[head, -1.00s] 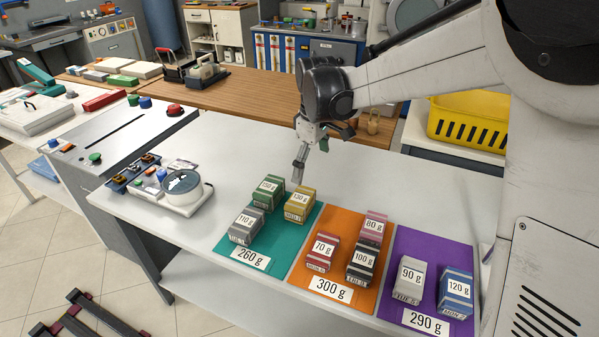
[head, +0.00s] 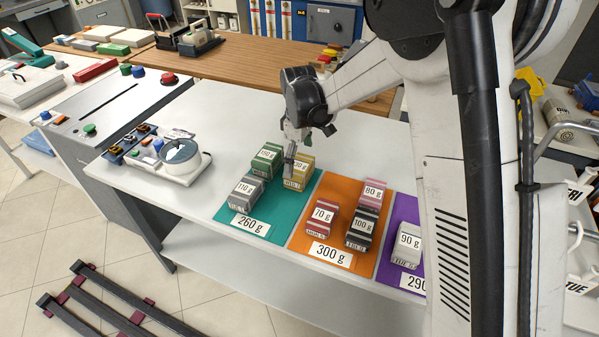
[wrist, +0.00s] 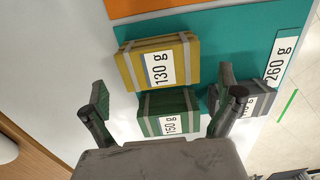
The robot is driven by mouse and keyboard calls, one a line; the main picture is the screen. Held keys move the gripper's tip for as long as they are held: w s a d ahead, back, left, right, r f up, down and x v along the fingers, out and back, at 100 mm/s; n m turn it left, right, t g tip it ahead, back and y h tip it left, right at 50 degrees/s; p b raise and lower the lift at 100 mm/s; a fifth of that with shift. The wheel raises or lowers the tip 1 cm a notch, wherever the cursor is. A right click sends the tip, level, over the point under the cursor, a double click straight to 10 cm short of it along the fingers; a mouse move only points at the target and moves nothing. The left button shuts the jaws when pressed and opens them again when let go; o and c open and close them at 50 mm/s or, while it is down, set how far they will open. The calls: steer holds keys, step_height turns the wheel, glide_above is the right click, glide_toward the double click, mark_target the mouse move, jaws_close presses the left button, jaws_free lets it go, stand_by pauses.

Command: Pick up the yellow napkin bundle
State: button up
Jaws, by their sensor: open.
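The yellow napkin bundle (head: 306,176), labelled 130 g with grey bands, sits at the back right of the teal mat (head: 272,217). In the wrist view the yellow bundle (wrist: 157,48) lies just beyond my fingertips. My gripper (head: 290,163) is over the bundle's left side in the head view and partly hides it. In the wrist view my gripper (wrist: 163,92) is open and empty, its fingers spread wide. A green bundle (wrist: 172,104) labelled 150 g lies below the yellow one, in line between the fingers. Whether a finger touches a bundle cannot be told.
A grey 110 g bundle (head: 245,190) is at the teal mat's front left. The orange mat (head: 302,237) to the right holds pink, red and black bundles. A purple mat (head: 392,270) holds a white bundle. A round device (head: 181,156) stands left; bare white table lies between.

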mark_target(300, 165)
steer(key=shift+d+f, duration=0.15)
steer(key=shift+f, duration=2.5)
steer(key=c, duration=0.9)
steer(key=shift+c, duration=0.2)
steer(key=shift+r, duration=0.15)
